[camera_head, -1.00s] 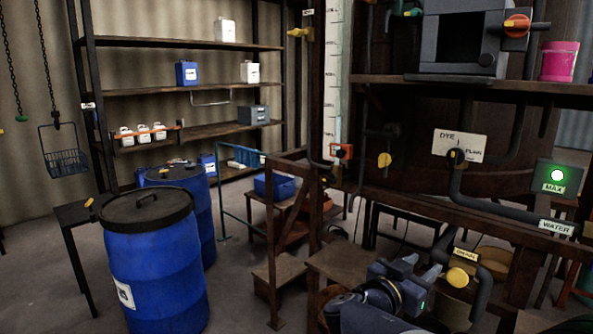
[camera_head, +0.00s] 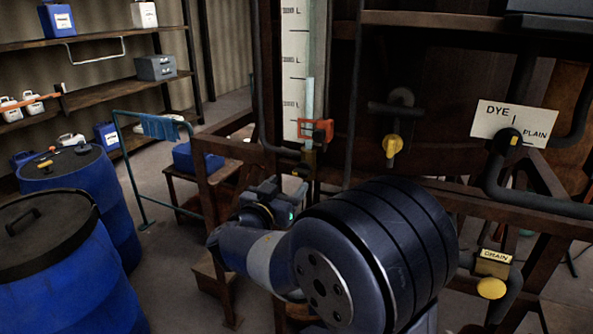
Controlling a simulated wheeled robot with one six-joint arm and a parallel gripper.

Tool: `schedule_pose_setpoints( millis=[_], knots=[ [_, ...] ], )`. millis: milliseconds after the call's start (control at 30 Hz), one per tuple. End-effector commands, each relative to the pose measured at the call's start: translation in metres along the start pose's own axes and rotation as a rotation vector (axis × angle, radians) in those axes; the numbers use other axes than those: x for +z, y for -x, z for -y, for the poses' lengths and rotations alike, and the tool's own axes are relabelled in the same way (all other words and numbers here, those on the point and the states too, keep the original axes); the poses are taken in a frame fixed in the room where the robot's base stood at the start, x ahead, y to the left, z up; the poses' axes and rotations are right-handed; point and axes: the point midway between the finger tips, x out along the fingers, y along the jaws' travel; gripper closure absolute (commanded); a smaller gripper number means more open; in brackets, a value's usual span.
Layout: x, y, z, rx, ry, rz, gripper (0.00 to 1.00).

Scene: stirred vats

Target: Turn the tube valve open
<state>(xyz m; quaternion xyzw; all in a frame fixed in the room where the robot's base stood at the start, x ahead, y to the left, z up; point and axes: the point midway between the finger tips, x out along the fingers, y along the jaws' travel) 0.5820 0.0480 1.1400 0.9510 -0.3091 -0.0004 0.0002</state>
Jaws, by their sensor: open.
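A sight tube (camera_head: 309,98) with a white graduated scale board (camera_head: 295,65) stands upright in the upper middle. The handle's exact angle is hard to read at this size. My gripper (camera_head: 284,188) is open and empty, below and slightly left of the valve and apart from it. Its jaws point away from me and are partly small and dark. My large dark arm joint fills the lower middle and hides what lies behind it.
A yellow-handled valve (camera_head: 391,146) sits right of the tube. A DYE/PLAIN selector (camera_head: 508,138) and a yellow DRAIN valve (camera_head: 490,288) are further right. Wooden rails and posts surround the tube's foot. Blue drums (camera_head: 62,265) stand at left, with a thin teal rail (camera_head: 132,178) between.

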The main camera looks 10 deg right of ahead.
Motion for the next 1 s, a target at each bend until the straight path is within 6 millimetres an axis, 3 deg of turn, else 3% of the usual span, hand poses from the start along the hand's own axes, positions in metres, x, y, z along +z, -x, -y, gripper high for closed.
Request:
schedule_pose_setpoints(
  millis=[200, 400, 767, 1000],
  knots=[
    [-0.003, -0.042, -0.001, 0.004, 0.002, 0.001, 0.38],
    [-0.001, -0.063, -0.001, 0.001, 0.001, 0.0, 0.38],
    [0.0, -0.067, 0.0, 0.0, 0.001, 0.0, 0.39],
    [0.0, -0.067, 0.0, 0.0, 0.001, 0.0, 0.59]
  ],
)
